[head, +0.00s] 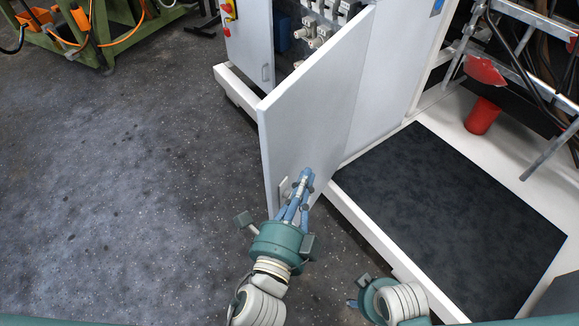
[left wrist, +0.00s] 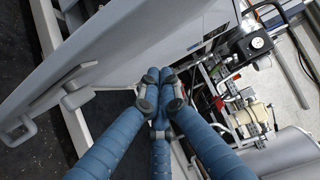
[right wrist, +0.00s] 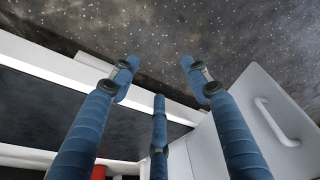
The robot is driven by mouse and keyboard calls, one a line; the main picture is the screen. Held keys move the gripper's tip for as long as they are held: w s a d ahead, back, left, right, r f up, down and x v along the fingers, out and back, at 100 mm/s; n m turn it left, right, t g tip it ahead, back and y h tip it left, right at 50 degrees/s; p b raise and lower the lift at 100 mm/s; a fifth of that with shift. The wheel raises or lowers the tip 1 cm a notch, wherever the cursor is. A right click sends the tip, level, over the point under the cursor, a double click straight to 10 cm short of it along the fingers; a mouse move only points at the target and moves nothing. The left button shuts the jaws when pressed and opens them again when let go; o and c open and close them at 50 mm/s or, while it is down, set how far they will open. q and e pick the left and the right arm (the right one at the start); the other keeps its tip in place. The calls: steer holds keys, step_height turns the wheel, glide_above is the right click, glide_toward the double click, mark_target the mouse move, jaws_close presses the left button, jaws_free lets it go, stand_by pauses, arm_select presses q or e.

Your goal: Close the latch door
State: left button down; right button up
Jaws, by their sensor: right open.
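The light grey latch door (head: 318,100) stands open, swung out from the cabinet (head: 385,75). Its handle (head: 284,190) is low near the free edge, partly hidden by my left gripper. My left gripper (head: 305,178) is in front of the door's lower part, its blue fingers drawn together. In the left wrist view the fingertips (left wrist: 160,82) meet with nothing visible between them, and the handle (left wrist: 76,97) is to their left. Whether they touch the door I cannot tell. My right gripper (right wrist: 155,75) is open and empty; a handle (right wrist: 275,122) on a pale panel shows to its right.
Electrical parts (head: 318,32) fill the open cabinet. A white-edged platform with a dark mat (head: 450,215) lies to the right, with a red bucket (head: 482,116) and metal rails behind. A green cart (head: 95,35) is at the back left. The grey floor (head: 120,190) at left is clear.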

arm_select(q)
steer(key=shift+w+a+p, duration=0.3)
steer(key=shift+w+a, duration=1.05)
steer(key=shift+a, duration=0.2)
arm_select(e)
steer(key=shift+s+f, duration=0.15)
steer(key=shift+f, duration=0.55)
steer(key=shift+s+f, duration=0.1)
steer(key=shift+f, duration=0.6)
arm_select(q)
steer(key=shift+a, duration=0.1)
